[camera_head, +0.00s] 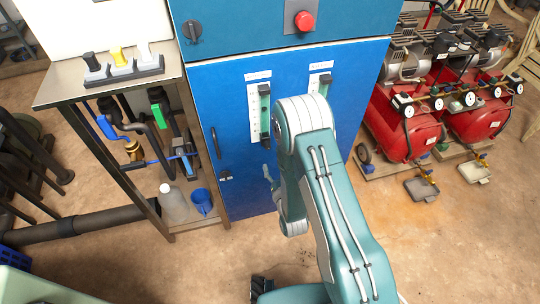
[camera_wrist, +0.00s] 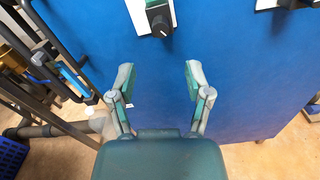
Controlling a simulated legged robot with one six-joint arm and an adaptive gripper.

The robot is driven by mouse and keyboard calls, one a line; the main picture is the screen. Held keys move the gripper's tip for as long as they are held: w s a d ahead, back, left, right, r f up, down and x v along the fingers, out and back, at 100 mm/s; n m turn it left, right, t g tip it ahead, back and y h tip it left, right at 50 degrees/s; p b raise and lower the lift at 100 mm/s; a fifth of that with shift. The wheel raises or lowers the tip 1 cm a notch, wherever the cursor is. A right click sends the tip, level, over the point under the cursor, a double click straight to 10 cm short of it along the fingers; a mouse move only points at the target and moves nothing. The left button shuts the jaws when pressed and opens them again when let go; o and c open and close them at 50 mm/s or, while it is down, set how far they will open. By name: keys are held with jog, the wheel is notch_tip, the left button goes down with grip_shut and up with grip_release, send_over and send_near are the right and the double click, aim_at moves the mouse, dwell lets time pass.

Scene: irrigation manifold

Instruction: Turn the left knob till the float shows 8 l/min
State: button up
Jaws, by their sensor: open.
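Two flow meters are on the front of the blue cabinet (camera_head: 230,110). The left flow meter (camera_head: 254,112) is a white scale plate with a greenish tube; its float reading is too small to tell. The left knob (camera_wrist: 160,22) is black with a white pointer line, at the bottom of that plate in the wrist view. The right knob (camera_wrist: 292,3) is cut by the top edge of that view. My gripper (camera_wrist: 160,80) is open and empty, below the left knob in the picture and apart from it. In the head view my arm hides part of the right flow meter (camera_head: 321,82).
A metal bench (camera_head: 110,88) with pipes and valves stands left of the cabinet. A white bottle (camera_head: 172,203) and a blue cup (camera_head: 202,200) are below it. Red compressors (camera_head: 405,125) stand to the right. A red button (camera_head: 304,20) sits high on the cabinet.

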aim_at(268, 148)
jog(key=v, duration=0.4)
jog(key=w+a+m, duration=0.1)
jog(key=w+m, duration=0.3)
jog(key=m, duration=0.8)
jog(key=w+a+m, duration=0.1)
jog(key=w+m, duration=0.3)
jog(key=m, duration=0.8)
jog(key=w+a+m, duration=0.1)
jog(key=w+m, duration=0.3)
jog(key=m, duration=0.8)
jog(key=shift+a+r, duration=0.1)
jog(key=shift+r, duration=0.1)
